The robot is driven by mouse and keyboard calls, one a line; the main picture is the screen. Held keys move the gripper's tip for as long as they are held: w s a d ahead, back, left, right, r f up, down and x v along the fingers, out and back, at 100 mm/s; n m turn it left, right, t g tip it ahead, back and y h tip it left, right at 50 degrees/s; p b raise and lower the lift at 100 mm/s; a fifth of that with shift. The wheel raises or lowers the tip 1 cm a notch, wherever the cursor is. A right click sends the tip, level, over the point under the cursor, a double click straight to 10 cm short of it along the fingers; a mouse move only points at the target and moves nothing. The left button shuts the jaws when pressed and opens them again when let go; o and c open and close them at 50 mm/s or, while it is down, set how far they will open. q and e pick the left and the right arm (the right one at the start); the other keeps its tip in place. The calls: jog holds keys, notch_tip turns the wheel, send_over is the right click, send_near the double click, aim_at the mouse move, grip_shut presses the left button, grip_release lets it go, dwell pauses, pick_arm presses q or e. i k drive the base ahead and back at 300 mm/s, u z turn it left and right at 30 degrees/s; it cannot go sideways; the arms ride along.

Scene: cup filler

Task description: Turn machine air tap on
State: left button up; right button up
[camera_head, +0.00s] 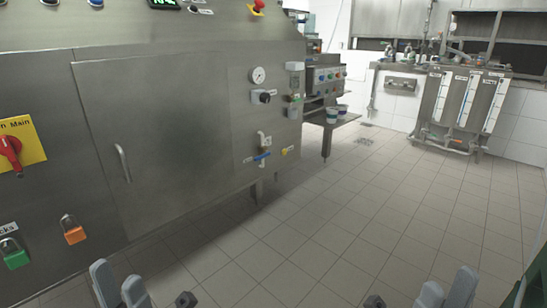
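The machine (160,120) is a large grey steel cabinet filling the left of the view. A small tap with a blue lever (262,156) sits low on its panel near the right end, below the pressure gauge (258,75). The lever lies roughly level across the pipe. My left gripper (118,286) is at the bottom left, fingers apart and empty, far from the tap. My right gripper (447,288) is at the bottom right, fingers apart and empty, also away from the tap.
A red main switch (10,150) on a yellow plate and green (14,257) and orange (74,234) padlocks are on the machine's left. Cups (332,115) stand on a ledge beyond. Tiled floor (330,220) is clear ahead and right. A tank unit (460,105) stands at the back right.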

aim_at(266, 153)
jog(key=z, duration=0.35)
jog(key=i, duration=1.15)
jog(key=u, duration=0.3)
